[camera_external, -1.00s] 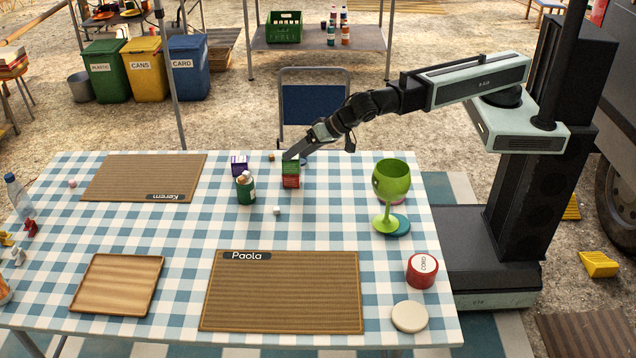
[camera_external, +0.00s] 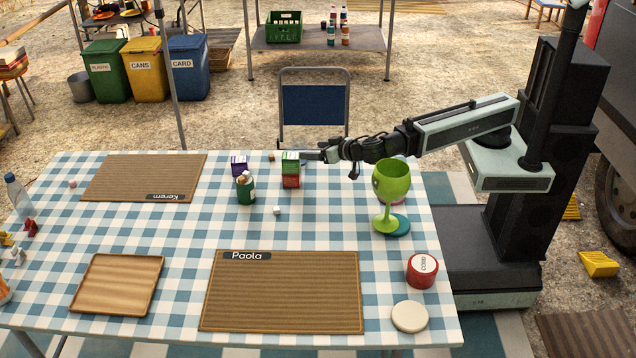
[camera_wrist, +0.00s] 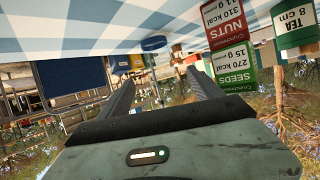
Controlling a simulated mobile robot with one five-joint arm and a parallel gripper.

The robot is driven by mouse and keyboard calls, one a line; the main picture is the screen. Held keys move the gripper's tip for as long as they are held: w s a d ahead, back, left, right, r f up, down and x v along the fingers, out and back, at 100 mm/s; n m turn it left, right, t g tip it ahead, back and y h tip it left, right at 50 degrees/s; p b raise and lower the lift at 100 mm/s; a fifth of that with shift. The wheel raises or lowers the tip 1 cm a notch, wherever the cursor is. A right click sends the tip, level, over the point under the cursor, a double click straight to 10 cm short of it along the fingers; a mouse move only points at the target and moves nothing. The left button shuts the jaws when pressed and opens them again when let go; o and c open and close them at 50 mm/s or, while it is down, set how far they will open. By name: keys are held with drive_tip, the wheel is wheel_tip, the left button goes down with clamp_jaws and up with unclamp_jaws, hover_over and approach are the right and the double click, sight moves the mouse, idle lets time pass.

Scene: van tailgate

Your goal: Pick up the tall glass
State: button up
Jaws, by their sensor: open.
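The tall glass is a green stemmed goblet (camera_external: 391,182). It stands upright near the right side of the checked table in the external view, with its foot by a teal disc (camera_external: 402,226). My gripper (camera_external: 308,156) is up and to the left of the glass, at the table's far edge beside a green box (camera_external: 290,157). In the wrist view my gripper (camera_wrist: 164,84) has its two fingers apart with nothing held between them. The glass does not show in the wrist view.
The green box sits on a red box (camera_external: 291,181). A green tin (camera_external: 246,188) and a purple box (camera_external: 239,163) stand to their left. A red cord tin (camera_external: 422,270) and a pale disc (camera_external: 409,316) lie in front of the glass. A chair (camera_external: 314,104) stands behind the table.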

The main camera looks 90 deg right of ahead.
sight(305, 150)
drive_tip(key=shift+d+f, duration=0.1)
drive_tip(key=shift+f, duration=0.05)
drive_tip(key=b+x, duration=0.3)
drive_tip(key=x, duration=0.5)
drive_tip(key=shift+c, duration=0.3)
drive_tip(key=c, duration=1.4)
drive_tip(key=shift+r, duration=0.2)
wheel_tip(305, 150, up, 10)
drive_tip(key=p, duration=1)
drive_tip(key=shift+a, duration=0.2)
